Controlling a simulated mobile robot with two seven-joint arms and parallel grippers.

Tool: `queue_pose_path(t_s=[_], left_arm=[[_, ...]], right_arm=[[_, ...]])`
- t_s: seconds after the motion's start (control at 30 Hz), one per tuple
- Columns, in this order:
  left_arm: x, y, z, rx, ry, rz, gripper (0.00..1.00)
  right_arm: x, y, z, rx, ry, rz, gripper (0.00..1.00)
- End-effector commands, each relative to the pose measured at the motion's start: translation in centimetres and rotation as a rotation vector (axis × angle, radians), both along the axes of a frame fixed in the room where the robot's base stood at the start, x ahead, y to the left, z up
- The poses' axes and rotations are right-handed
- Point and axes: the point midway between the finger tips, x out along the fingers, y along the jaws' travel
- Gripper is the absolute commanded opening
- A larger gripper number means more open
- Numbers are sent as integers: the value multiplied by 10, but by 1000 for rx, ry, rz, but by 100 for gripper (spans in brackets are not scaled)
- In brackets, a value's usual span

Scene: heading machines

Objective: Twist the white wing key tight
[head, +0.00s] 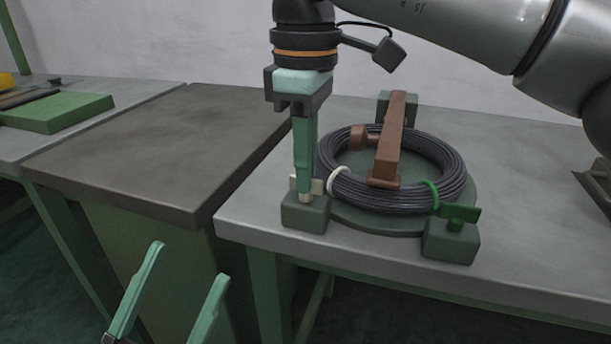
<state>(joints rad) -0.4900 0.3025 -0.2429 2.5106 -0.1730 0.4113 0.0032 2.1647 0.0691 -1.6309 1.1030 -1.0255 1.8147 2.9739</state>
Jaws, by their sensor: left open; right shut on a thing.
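The white wing key (294,184) stands on a dark green block at the front left of a round green base. My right gripper (305,196) points straight down over it, its fingers shut on the key and hiding most of it. A green wing key (459,213) stands on a similar block at the front right. A coil of dark wire (452,171) lies on the base, with a white tie and a green tie around it. My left gripper (168,305) is open and empty, low in front of the benches.
A brown arm (390,140) lies across the coil from a block at the back. The grey bench (262,215) has bare room at left and right. A brown-topped bench (160,140) stands to the left. A green slab (58,112) lies at far left.

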Motion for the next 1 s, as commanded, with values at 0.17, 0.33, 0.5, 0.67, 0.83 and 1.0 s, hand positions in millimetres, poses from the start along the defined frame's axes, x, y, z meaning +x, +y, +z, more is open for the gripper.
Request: queue_pose_path(t_s=[0.17,0.33,0.5,0.67,0.83,1.0], left_arm=[[0,-1,-4,0,5,-5,75],[0,-2,-5,6,5,-11,75],[0,-2,-5,8,5,-12,75],[0,-2,-5,8,4,-12,75],[0,-2,-5,7,3,-12,75],[0,-2,-5,4,2,-9,75]], right_arm=[[1,-1,1,0,-3,-12,0],[1,-1,2,0,-2,-15,0],[1,-1,2,0,-2,-15,0],[1,-1,1,0,-2,-15,15],[0,-1,1,0,-1,-12,34],[0,0,0,0,0,-11,38]])
